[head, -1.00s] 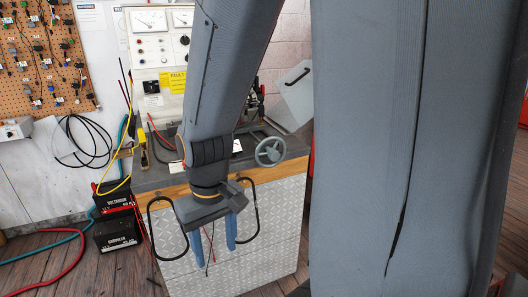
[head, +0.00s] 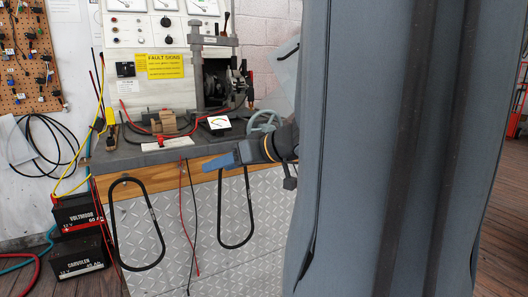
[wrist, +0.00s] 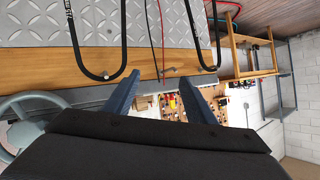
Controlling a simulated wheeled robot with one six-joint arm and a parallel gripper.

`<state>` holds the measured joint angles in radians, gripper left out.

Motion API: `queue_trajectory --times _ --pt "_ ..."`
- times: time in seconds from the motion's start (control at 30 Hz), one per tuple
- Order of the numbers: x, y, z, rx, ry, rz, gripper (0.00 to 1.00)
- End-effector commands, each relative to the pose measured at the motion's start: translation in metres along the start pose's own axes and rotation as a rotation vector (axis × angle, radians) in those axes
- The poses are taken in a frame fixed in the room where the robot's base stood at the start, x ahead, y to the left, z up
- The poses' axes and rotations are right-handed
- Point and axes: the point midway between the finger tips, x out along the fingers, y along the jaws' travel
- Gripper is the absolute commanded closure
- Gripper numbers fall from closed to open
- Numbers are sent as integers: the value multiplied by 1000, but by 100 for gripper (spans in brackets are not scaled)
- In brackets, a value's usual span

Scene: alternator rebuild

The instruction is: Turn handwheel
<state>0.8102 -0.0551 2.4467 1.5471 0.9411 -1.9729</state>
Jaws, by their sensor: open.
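The handwheel (head: 264,124) is a grey spoked wheel at the right end of the workbench top. In the head view it stands just behind my gripper (head: 222,162), and its lower right part is hidden by my wrist. In the wrist view the handwheel (wrist: 28,122) shows at the left edge, cut off by the frame and partly behind my gripper body. My gripper (wrist: 160,92) has its two blue fingers apart with nothing between them. It is in front of the bench edge, apart from the wheel rim, with its fingers pointing left in the head view.
Two black belts (head: 157,225) hang on the bench front, with red and black leads between them. A meter (head: 217,123) and a clamp stand with an alternator are on the bench. Batteries (head: 80,250) stand on the floor at left. My arm blocks the right side.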

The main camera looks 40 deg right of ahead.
Motion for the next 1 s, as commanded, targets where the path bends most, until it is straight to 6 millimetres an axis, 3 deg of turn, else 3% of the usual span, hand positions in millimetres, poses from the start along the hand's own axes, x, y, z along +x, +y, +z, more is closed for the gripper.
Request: queue_trajectory --times 0.03,0.2,0.4,0.53,0.63,1.0 --pt "0 29 -3 -37 82 55 50" --pt "-31 100 -33 -196 305 254 50" --pt "-71 150 -49 -328 435 447 50" --pt "-85 164 -55 -369 468 511 50" --pt "-85 168 -59 -380 475 525 50" --pt "-43 188 -86 -379 472 522 50"
